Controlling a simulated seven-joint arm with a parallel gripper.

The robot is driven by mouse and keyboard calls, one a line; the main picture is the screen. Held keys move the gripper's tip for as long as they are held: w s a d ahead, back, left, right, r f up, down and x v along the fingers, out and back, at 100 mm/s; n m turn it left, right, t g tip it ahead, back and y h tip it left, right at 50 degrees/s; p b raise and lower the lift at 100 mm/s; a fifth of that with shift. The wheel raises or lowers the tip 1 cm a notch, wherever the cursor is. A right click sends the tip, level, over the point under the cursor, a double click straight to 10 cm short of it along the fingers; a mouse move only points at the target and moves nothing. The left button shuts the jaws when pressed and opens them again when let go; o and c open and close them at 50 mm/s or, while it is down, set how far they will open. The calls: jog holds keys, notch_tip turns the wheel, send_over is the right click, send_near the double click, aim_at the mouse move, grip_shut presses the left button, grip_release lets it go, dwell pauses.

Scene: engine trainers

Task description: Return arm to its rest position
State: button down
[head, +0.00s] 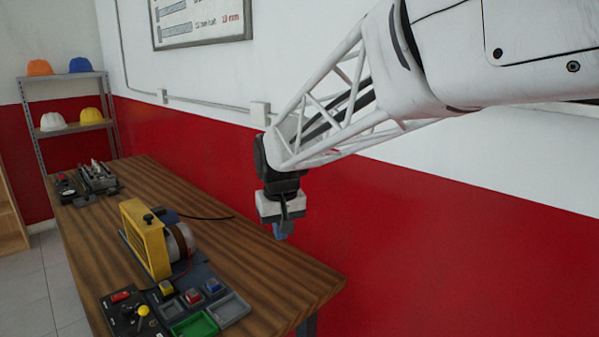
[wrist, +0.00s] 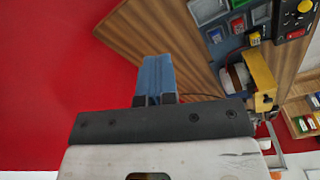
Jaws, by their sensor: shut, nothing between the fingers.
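My gripper (head: 281,233) hangs pointing down at the end of my white lattice arm, above the right rear edge of the wooden workbench (head: 95,240). In the wrist view its blue fingers (wrist: 157,78) are together with nothing between them. The gripper is apart from the bench and from everything on it.
A yellow-framed engine trainer (head: 146,238) stands on the bench, left of my gripper. In front are a control panel (head: 130,314) and a tray with green and grey compartments (head: 195,326). Another device (head: 97,177) sits at the far end. A red-and-white wall (head: 440,240) runs behind.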

jog(key=s+d+f+m, duration=0.2)
jog(key=s+d, duration=0.9)
jog(key=s, duration=0.3)
jog(key=s+d+f+m+t, duration=0.1)
jog(key=s+d+f+m, duration=0.1)
jog(key=s+d, duration=0.9)
jog(key=s, duration=0.3)
jog(key=shift+d+f+h, duration=0.15)
jog(key=shift+d+h, duration=0.15)
jog(key=shift+d, duration=0.05)
